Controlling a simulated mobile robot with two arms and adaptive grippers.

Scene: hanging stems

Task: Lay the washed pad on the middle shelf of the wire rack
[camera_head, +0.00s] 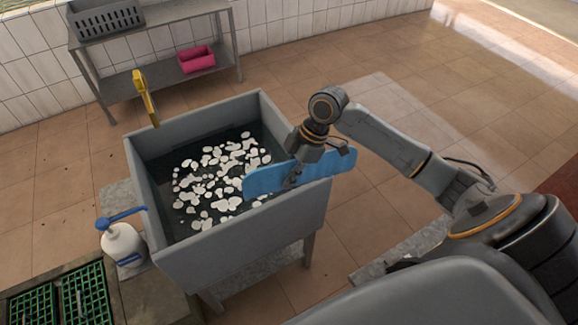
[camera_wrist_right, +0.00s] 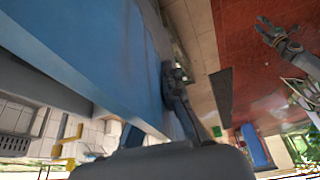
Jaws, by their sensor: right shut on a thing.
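The blue pad (camera_head: 300,172) hangs in my right gripper (camera_head: 293,178), which is shut on it near its middle. The pad is held above the right side and rim of the grey sink (camera_head: 222,255), long side across. It fills much of the left of the right wrist view (camera_wrist_right: 95,50), with a gripper finger (camera_wrist_right: 177,90) against it. I cannot pick out the wire rack surely; white wire-like bars (camera_wrist_right: 302,92) show at the right edge.
The sink holds dark water with white foam (camera_head: 215,170) and has a yellow tap (camera_head: 146,95). A soap bottle (camera_head: 122,245) and green grates (camera_head: 85,298) are at the left. A metal shelf (camera_head: 150,75) with a grey crate (camera_head: 105,18) and pink container (camera_head: 196,60) stands behind.

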